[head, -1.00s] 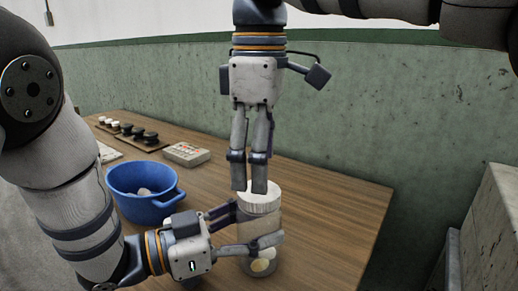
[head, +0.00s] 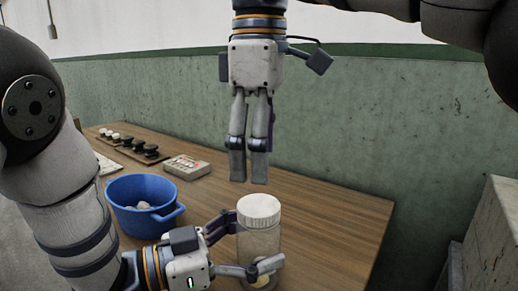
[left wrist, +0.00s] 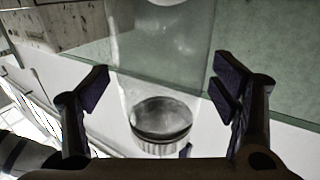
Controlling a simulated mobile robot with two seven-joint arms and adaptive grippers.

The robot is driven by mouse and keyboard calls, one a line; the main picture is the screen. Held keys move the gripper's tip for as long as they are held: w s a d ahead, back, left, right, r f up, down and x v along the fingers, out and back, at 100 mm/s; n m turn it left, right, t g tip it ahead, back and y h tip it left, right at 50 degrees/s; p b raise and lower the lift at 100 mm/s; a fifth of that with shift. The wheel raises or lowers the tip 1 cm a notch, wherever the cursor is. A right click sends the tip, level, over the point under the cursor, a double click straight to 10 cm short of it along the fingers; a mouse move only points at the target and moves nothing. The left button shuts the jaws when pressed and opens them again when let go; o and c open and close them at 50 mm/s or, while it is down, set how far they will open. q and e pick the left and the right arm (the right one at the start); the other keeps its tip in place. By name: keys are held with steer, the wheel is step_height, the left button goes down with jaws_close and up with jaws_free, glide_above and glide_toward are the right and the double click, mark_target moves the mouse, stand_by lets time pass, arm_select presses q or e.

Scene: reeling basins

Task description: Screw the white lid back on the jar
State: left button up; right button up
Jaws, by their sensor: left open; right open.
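The jar (head: 258,240) stands upright on the wooden table, clear-walled with pale contents low inside. The white ribbed lid (head: 259,207) sits level on its mouth; how tightly it is screwed cannot be seen. My left gripper (head: 248,246) is open around the jar's body, one finger behind it and one across its front. In the left wrist view the clear jar (left wrist: 160,55) appears between the spread fingers, with the lid's ribbed edge (left wrist: 165,148) at the bottom. My right gripper (head: 248,182) points down, open and empty, a little above the lid and apart from it.
A blue pot (head: 143,220) with pale pieces inside stands left of the jar. A small boxy device (head: 187,168) and a rack of dark and white knobs (head: 137,148) lie farther back. The table is clear right of the jar. A green wall rises behind.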

arm_select(q)
steer(key=v, duration=1.2)
